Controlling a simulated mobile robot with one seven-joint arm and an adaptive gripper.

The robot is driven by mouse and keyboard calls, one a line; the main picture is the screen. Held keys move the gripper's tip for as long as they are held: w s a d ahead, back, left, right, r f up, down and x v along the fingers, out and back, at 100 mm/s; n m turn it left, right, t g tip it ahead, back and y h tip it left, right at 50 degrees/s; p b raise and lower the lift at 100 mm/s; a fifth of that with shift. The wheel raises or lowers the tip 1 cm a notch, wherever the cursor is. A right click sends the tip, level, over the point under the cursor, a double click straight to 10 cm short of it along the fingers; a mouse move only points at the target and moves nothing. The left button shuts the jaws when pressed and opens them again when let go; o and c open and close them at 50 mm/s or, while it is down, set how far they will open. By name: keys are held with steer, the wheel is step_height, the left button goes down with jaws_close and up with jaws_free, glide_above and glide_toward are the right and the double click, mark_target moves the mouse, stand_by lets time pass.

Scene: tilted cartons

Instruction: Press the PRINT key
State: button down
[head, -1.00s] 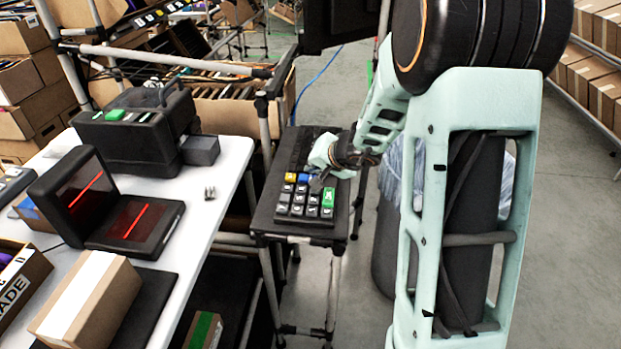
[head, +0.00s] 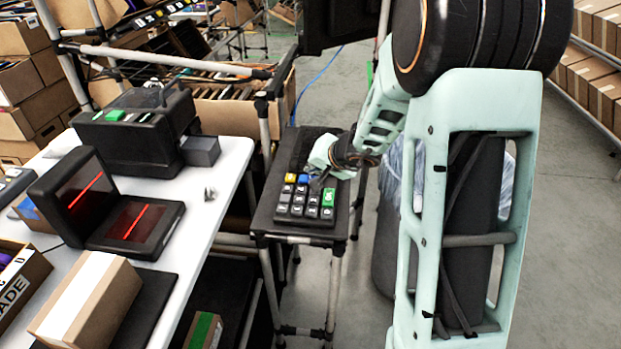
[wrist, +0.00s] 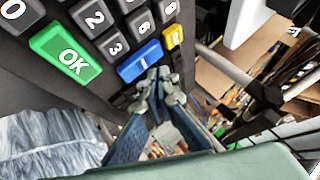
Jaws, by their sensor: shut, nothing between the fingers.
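A black keypad (head: 277,217) lies on a small dark stand. It has grey number keys, a green OK key (wrist: 66,60), a blue key (wrist: 139,62) and a yellow key (wrist: 172,37). No PRINT lettering can be read; the blue key's white mark is too small to make out. My gripper (wrist: 160,84) is shut and empty. Its fingertips are right by the lower edge of the blue key in the wrist view; I cannot tell whether they touch it. In the head view my gripper (head: 317,183) is over the keypad's upper key rows, partly covering them.
A white table (head: 222,178) stands left of the stand. It carries a black machine with a green button (head: 115,115), a scanner with red lines (head: 135,222) and a carton (head: 88,305). A grey bin with a clear bag is behind my arm. Frame tubes and shelving stand behind.

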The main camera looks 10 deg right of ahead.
steer(key=shift+f+b, duration=0.25)
steer(key=shift+b, duration=0.1)
steer(key=shift+f+b, duration=0.2)
steer(key=shift+b, duration=0.2)
steer(key=shift+f+b, duration=0.4)
steer(key=shift+b, duration=0.2)
stand_by(0.5)
stand_by(0.3)
steer(key=shift+r+p, duration=0.5)
steer(key=shift+r, duration=0.35)
steer(key=shift+r+p, duration=1.75)
steer(key=shift+r, duration=0.75)
